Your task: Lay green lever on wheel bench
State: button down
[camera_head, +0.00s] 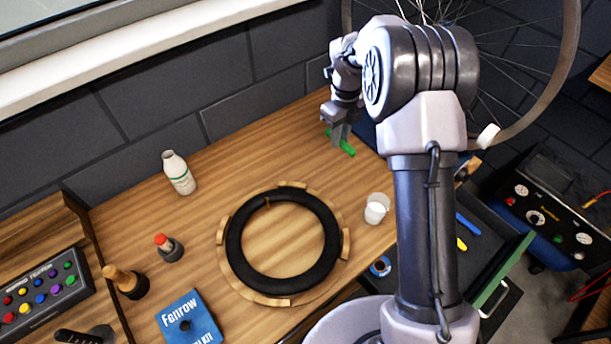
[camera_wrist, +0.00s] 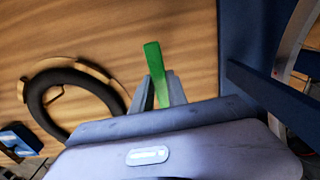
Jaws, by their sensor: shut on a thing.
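The green lever (camera_wrist: 155,66) is between the two fingers of my gripper (camera_wrist: 159,90) in the wrist view, its free end sticking out past the fingertips. In the head view the green lever (camera_head: 342,144) shows at the far right part of the wooden wheel bench (camera_head: 220,170), below my gripper (camera_head: 338,136). My gripper is shut on it. Whether the lever touches the bench top or hangs just above it, I cannot tell. The end inside the fingers is partly hidden.
A black tyre (camera_head: 238,238) lies on a round wooden stand in mid-bench. A white bottle (camera_head: 179,173), a red-capped bottle (camera_head: 167,246), a white cup (camera_head: 376,209) and a blue kit box (camera_head: 190,318) stand around it. Bare wood lies between bottle and gripper.

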aim_at(336, 166)
notch_tip(336, 166, down, 9)
jog(key=shift+f+b, duration=0.2)
jog(key=shift+b, duration=1.05)
jog(key=shift+f, duration=0.2)
jog(key=c, duration=1.3)
grip_release()
jog(key=shift+d, duration=0.1)
jog(key=shift+s, duration=0.1)
jog(key=shift+f, duration=0.1)
